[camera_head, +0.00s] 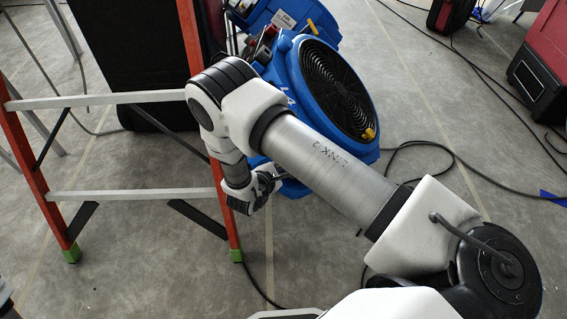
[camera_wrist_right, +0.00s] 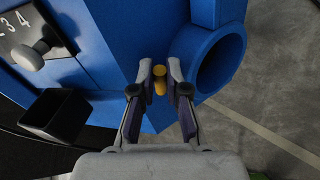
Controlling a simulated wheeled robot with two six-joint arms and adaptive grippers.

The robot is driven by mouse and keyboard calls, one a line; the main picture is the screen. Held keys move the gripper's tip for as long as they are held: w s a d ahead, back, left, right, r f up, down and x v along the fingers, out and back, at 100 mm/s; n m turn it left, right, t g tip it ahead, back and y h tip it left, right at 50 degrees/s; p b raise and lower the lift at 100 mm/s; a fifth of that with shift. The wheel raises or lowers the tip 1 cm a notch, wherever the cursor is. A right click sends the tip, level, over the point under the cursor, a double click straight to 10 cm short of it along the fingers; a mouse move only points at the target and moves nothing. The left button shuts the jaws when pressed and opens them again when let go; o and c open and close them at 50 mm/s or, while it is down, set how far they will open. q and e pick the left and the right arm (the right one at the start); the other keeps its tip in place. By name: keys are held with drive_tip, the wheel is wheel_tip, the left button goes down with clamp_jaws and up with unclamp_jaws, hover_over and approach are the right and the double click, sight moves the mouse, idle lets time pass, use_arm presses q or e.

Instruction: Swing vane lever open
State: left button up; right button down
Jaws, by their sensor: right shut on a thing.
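The blue blower (camera_head: 305,85) stands on the floor with its round black grille facing up and right. My right arm reaches across it from the right, and my right gripper (camera_head: 266,186) is low at its near left side. In the right wrist view, my right gripper (camera_wrist_right: 163,88) is shut on a small yellow lever (camera_wrist_right: 159,77), which sits between the two fingertips against the blue housing. The lever's base is partly hidden by the fingers. The gripper's contact is too small to make out in the head view. My left gripper is not in view.
An orange stepladder (camera_head: 192,40) with grey rungs stands close left of my right gripper. Black cables (camera_head: 430,143) run over the grey floor. In the wrist view, a numbered panel with a grey knob (camera_wrist_right: 30,57) and a round blue opening (camera_wrist_right: 217,62) flank the lever.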

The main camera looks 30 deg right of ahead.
drive_tip(key=shift+s+a+f+m+g+h+b, duration=0.1)
drive_tip(key=shift+a+f+m+g+h+b, duration=0.35)
drive_tip(key=shift+m+g+h+b, duration=1)
drive_tip(key=shift+w+a+f+m+g+h+b, duration=0.1)
drive_tip(key=shift+a+f+m+g+h+b, duration=0.6)
drive_tip(key=shift+m+b, duration=1.15)
drive_tip(key=shift+s+a+f+m+g+h+b, duration=0.1)
drive_tip(key=shift+a+m+g+h+b, duration=0.15)
drive_tip(key=shift+m+g+h+b, duration=1.2)
drive_tip(key=shift+m, duration=0.35)
drive_tip(key=c, duration=1.4)
unclamp_jaws()
drive_tip(key=shift+c, duration=0.2)
drive_tip(key=shift+r, duration=0.1)
wheel_tip(320, 180, up, 10)
